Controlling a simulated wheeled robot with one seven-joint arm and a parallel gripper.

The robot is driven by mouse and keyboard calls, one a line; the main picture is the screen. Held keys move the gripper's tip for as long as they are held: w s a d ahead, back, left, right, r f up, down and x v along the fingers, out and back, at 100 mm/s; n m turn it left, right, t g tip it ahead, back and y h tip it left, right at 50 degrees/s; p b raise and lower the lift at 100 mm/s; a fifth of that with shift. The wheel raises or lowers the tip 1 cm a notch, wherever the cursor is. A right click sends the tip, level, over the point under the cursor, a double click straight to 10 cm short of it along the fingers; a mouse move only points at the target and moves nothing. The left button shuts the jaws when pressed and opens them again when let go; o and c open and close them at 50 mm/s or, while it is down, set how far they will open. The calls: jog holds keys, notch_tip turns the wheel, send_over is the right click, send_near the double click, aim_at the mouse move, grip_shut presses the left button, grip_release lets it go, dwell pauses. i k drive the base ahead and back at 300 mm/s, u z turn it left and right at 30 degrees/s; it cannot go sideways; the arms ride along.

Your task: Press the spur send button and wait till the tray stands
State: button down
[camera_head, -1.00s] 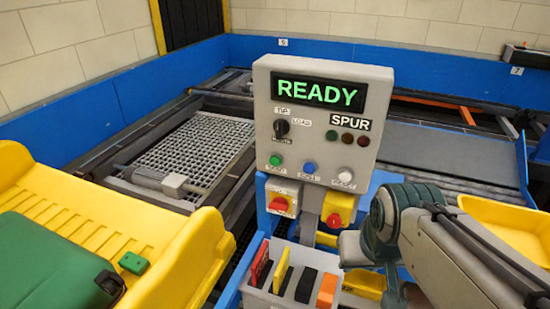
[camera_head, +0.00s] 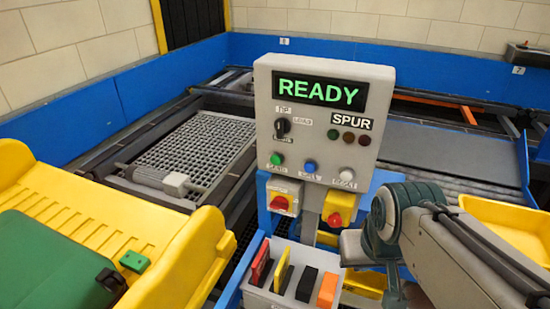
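The grey control panel (camera_head: 325,120) stands in the middle with a lit green READY display (camera_head: 318,92) and a SPUR label (camera_head: 352,121). Below are a green button (camera_head: 277,159), a blue button (camera_head: 310,166) and a white button (camera_head: 347,174); their small labels are too blurred to read surely. A yellow tray (camera_head: 90,218) at the left holds a green case. Another yellow tray (camera_head: 515,228) shows partly at the right edge.
Below the panel are a red rotary switch (camera_head: 280,203) and a yellow box with a red button (camera_head: 334,219). A grey bin (camera_head: 262,298) holds coloured cards. A grated deck (camera_head: 195,150) lies behind left, a grey belt (camera_head: 450,152) behind right. Blue walls border the conveyor.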

aim_at(276, 160)
jog(key=k, duration=1.35)
jog(key=z, duration=0.55)
jog(key=i, duration=1.55)
jog(key=u, duration=0.65)
